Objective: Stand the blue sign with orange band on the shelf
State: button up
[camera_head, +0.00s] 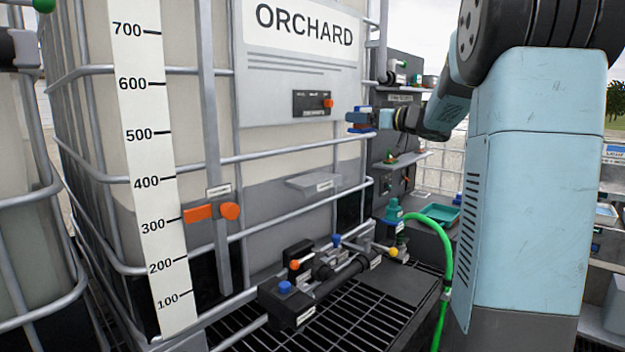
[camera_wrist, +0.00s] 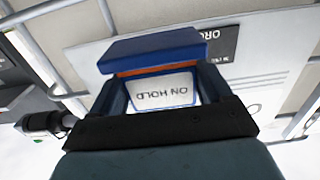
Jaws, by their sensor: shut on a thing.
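The blue sign with an orange band (camera_head: 357,117) is held in my gripper (camera_head: 372,119), in front of the right side of the large tote. In the wrist view the sign (camera_wrist: 155,45) shows a dark blue top, a thin orange band and a white face reading "ON HOLD", upside down in that picture. My gripper (camera_wrist: 162,92) is shut on it. A small grey shelf (camera_head: 313,183) with a label juts from the tote's front, below and left of the sign. The sign is in the air, apart from this shelf.
The tote's metal cage bars (camera_head: 290,152) run above and below the shelf. An orange-handled fitting (camera_head: 215,212) is to its left. A pipe manifold (camera_head: 325,275) sits below. A grey panel with small ledges (camera_head: 408,159) stands behind my gripper. The shelf top looks clear.

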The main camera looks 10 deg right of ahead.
jog(key=a+f, duration=0.2)
jog(key=a, duration=0.2)
jog(key=w+a+f, duration=0.1)
jog(key=a+f, duration=0.2)
jog(key=a, duration=0.1)
jog(key=w+a+f, duration=0.1)
jog(key=a+f, duration=0.2)
jog(key=a, duration=0.1)
jog(key=shift+w+a+f, duration=0.25)
jog(key=shift+a, duration=0.05)
jog(key=shift+a+f, duration=0.3)
jog(key=shift+f, duration=0.05)
jog(key=shift+w+a+f, duration=0.1)
jog(key=shift+a+f, duration=0.05)
jog(key=shift+f, duration=0.8)
jog(key=shift+a+f, duration=0.15)
jog(key=shift+f, duration=0.8)
jog(key=o, duration=1)
jog(key=shift+f, duration=0.1)
